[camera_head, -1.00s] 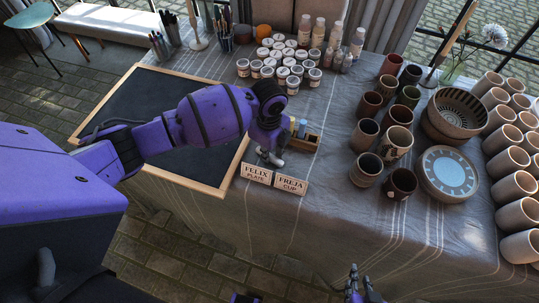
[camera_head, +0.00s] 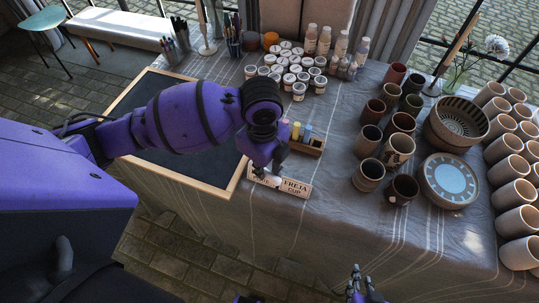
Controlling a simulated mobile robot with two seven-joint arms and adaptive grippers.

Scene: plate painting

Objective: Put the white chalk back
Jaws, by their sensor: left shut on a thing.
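My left gripper (camera_head: 268,174) hangs over the near edge of the table, in front of the name cards. It is shut on a small white piece, the white chalk (camera_head: 272,181), seen only in part between the fingers. The wooden chalk box (camera_head: 308,150) stands just behind and to the right, apart from the gripper. Yellow chalk (camera_head: 296,130) and blue chalk (camera_head: 307,132) stand up in it; its left end is partly hidden by my arm. My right gripper (camera_head: 361,283) is at the bottom edge, fingers apart, seemingly empty.
The Freja cup card (camera_head: 294,188) stands below the box; the card left of it is mostly covered by my gripper. A framed blackboard (camera_head: 185,170) lies under my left arm. Paint jars (camera_head: 299,91) stand behind; cups (camera_head: 398,150) and a blue plate (camera_head: 448,180) are right.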

